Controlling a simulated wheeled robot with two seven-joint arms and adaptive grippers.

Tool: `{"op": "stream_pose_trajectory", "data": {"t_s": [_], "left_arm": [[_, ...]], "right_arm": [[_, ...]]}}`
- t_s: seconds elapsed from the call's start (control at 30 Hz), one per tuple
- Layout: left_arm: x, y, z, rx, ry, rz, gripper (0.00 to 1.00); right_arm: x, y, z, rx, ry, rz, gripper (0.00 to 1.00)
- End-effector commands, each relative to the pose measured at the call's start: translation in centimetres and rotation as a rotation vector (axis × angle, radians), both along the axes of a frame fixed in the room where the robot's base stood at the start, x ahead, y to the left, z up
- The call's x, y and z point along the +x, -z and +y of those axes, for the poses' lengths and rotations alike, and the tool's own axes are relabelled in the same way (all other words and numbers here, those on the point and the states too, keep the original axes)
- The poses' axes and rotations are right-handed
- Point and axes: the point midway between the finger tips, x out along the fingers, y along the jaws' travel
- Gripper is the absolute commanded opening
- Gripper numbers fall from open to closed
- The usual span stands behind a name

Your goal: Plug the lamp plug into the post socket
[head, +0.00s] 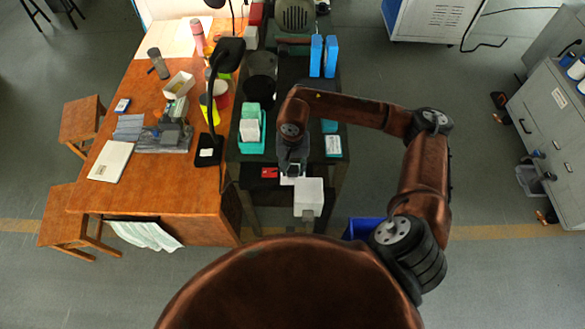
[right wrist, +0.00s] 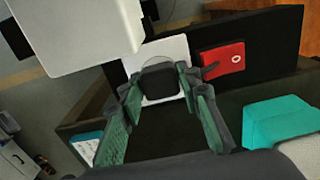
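The lamp plug (right wrist: 160,84) is a small dark block in the right wrist view, between the fingertips of my right gripper (right wrist: 159,86). The fingers look closed on its two sides. Directly behind it is the white socket plate (right wrist: 178,47), with a round outline partly showing around the plug. The plug hides the socket's middle, and I cannot tell whether it is seated or just in front. In the head view my right gripper (head: 291,168) points down at the plate by the bench's near edge. The black desk lamp (head: 213,100) stands on the wooden desk. My left gripper is not in view.
A white box (head: 309,197) stands close beside the plate; it also shows large in the right wrist view (right wrist: 75,35). A red part (right wrist: 222,62) sits right of the plate on a dark panel. A teal bin (head: 251,128) and blue binders (head: 323,56) stand on the bench.

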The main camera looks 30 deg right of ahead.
Motion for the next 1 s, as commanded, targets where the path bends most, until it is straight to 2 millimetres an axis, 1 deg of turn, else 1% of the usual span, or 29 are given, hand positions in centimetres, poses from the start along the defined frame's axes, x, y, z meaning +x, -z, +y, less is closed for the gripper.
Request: {"op": "stream_pose_trajectory", "data": {"t_s": [0.03, 0.23, 0.47, 0.57, 0.67, 0.77, 1.0], "left_arm": [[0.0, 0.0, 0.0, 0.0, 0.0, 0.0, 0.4], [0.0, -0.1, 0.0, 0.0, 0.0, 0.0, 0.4], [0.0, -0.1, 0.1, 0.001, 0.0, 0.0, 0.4], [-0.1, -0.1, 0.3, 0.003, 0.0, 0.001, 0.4], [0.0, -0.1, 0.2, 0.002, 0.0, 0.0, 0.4], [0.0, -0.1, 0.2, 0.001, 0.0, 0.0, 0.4], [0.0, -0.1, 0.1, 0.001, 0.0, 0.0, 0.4]], "right_arm": [[0.0, 0.0, 0.0, 0.0, 0.0, 0.0, 0.36], [0.0, 0.0, 0.0, 0.0, 0.0, 0.0, 0.5], [0.0, 0.0, 0.0, 0.0, 0.0, 0.0, 0.5], [0.0, -0.3, 0.0, -0.001, 0.0, -0.001, 0.5], [0.2, -1.3, 0.0, 0.0, 0.0, -0.004, 0.5], [0.1, -3.0, -0.1, -0.002, 0.001, -0.005, 0.5], [0.2, -8.1, 0.0, -0.001, 0.0, -0.004, 0.5]]}}
